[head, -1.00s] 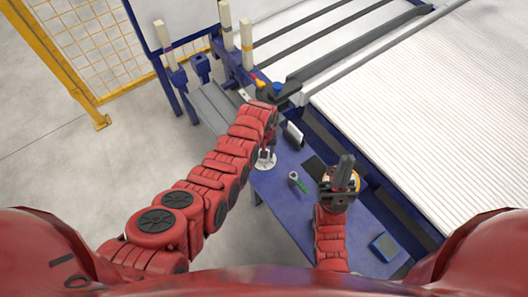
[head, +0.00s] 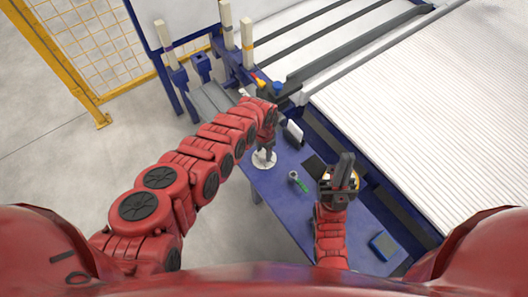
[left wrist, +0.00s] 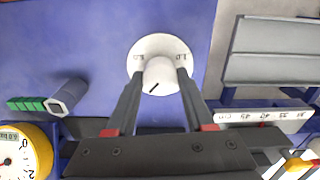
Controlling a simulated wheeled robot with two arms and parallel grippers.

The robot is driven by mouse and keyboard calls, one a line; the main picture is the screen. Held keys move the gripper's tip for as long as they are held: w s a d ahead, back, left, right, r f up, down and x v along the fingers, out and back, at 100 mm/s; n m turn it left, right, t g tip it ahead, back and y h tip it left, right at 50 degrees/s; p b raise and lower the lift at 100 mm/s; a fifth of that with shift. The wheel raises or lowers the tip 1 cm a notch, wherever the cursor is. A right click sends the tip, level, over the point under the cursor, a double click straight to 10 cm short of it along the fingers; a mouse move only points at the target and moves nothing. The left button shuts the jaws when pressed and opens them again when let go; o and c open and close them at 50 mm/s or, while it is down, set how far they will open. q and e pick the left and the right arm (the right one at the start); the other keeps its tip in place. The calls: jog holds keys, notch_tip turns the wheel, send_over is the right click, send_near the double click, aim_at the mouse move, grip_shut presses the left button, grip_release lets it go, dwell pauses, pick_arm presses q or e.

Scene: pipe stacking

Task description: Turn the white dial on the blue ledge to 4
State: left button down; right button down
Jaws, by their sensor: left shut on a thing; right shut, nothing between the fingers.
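The white dial (left wrist: 160,75) is a round knob on a wide white disc on the blue ledge (left wrist: 90,50). A short black mark on the knob points to the lower left in the left wrist view. The disc also shows in the head view (head: 264,160), partly under my left gripper (head: 266,150). My left gripper, also in the left wrist view (left wrist: 162,84), is shut on the knob, one finger on each side. My right gripper (head: 345,166) is shut and empty, over the right part of the ledge.
A yellow-rimmed gauge (left wrist: 22,155) shows at lower left in the wrist view. A blue box (head: 384,246) lies near the ledge's front. Several pale posts (head: 246,45) stand at the back left.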

aim_at(264, 154)
pick_arm(q)
jog(key=shift+m+b, duration=0.7)
jog(key=shift+m, duration=1.2)
jog(key=shift+c, duration=1.4)
grip_release()
notch_tip(264, 154, up, 17)
jog(key=p, duration=0.2)
jog(key=shift+r+p, duration=0.2)
jog(key=shift+p, duration=0.15)
